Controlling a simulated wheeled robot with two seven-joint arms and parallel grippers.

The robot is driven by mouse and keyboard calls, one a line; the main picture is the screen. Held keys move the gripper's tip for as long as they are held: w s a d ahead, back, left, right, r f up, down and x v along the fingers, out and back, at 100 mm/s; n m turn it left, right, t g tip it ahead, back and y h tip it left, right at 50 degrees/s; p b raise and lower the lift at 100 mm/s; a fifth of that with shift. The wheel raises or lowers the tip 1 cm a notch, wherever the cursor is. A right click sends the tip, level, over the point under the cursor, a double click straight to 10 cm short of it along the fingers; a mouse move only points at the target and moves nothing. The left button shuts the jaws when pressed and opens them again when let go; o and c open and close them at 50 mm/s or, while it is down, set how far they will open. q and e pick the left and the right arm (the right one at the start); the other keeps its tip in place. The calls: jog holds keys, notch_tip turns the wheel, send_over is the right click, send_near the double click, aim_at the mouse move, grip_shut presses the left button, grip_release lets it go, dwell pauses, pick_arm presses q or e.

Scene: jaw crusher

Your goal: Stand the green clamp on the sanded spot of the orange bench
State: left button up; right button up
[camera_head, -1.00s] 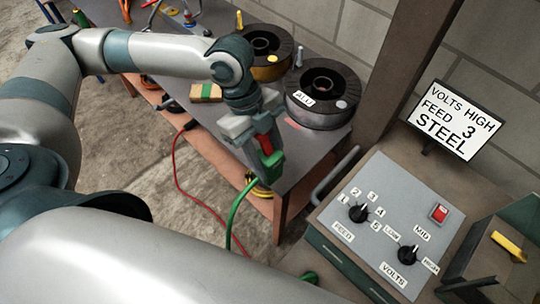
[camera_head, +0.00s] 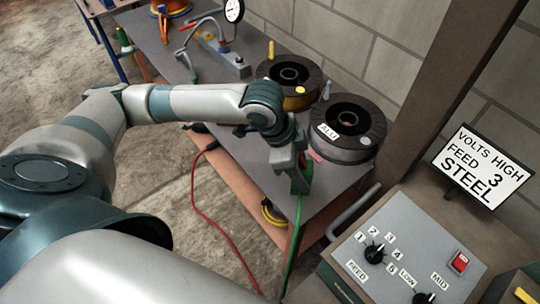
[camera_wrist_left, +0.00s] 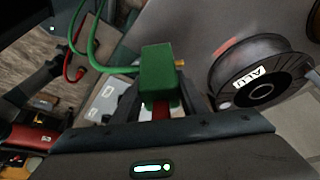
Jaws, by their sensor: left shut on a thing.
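My left gripper (camera_head: 296,170) is shut on the green clamp (camera_head: 303,178), which has a green cable trailing down from it. The clamp and part of its red portion also show in the left wrist view (camera_wrist_left: 158,72), between the fingers. The orange bench (camera_head: 232,182) has a grey top and an orange front. The sanded spot (camera_head: 314,156) is a pinkish patch on the top beside the ALU spool, partly hidden by my gripper. The clamp is over the bench's near end, just short of the spot. I cannot tell whether it touches the top. My right gripper is not in view.
The black ALU spool (camera_head: 347,128) stands close right of the spot, with a yellow-sided spool (camera_head: 290,82) behind it. A welder panel (camera_head: 400,262) and sign (camera_head: 480,165) are at the right. A red cable (camera_head: 198,212) hangs in front of the bench.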

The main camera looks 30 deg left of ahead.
pick_arm(q)
jog(key=w+a+f+n+t+y, duration=0.2)
jog(key=w+a+n+y, duration=0.2)
jog(key=n, duration=0.8)
jog(key=shift+w+n+t, duration=0.3)
jog(key=shift+w, duration=0.5)
